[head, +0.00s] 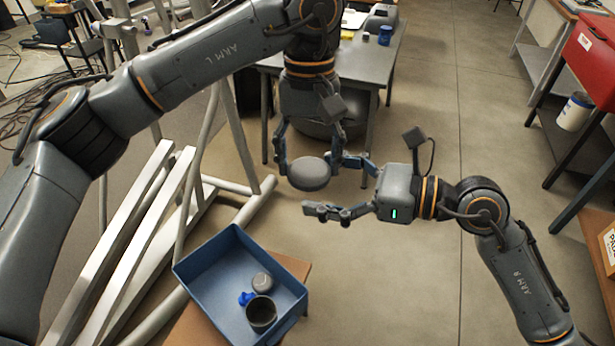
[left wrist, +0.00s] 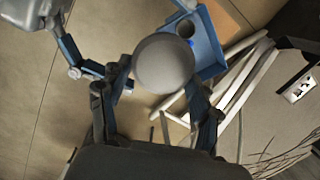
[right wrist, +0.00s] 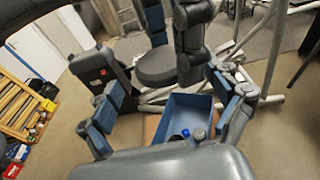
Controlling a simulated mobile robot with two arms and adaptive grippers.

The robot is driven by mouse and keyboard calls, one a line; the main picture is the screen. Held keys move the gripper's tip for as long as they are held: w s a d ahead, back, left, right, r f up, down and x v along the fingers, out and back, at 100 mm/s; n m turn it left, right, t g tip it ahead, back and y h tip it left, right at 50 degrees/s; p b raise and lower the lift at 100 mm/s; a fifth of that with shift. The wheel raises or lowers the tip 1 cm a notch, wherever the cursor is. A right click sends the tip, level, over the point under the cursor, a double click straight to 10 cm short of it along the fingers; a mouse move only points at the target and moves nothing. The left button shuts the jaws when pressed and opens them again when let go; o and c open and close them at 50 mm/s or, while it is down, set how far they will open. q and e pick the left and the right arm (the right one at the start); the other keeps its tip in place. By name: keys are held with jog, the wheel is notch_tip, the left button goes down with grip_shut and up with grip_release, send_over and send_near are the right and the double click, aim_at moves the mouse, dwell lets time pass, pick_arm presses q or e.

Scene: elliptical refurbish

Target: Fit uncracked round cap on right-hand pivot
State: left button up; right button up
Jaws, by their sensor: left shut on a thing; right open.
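My left gripper (head: 309,163) points down and is shut on a round grey cap (head: 310,175), held in the air. The left wrist view shows the cap's smooth face (left wrist: 164,63), with no crack that I can make out. My right gripper (head: 326,184) is open, its fingers to the right of and close to the cap; I cannot tell if they touch it. In the right wrist view the cap (right wrist: 158,67) is beyond the right fingers. The elliptical's pale tubular frame (head: 212,130) stands at left. I cannot make out the right-hand pivot, partly behind my left arm.
A blue tray (head: 205,265) on a brown surface holds a small round grey part (head: 262,281), a blue piece (head: 246,298) and a dark-mouthed cup (head: 261,315). A grey table (head: 360,60) stands behind, a red cabinet (head: 592,60) at right. The floor at centre right is clear.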

aim_at(305, 180)
jog(key=shift+x, duration=1.6)
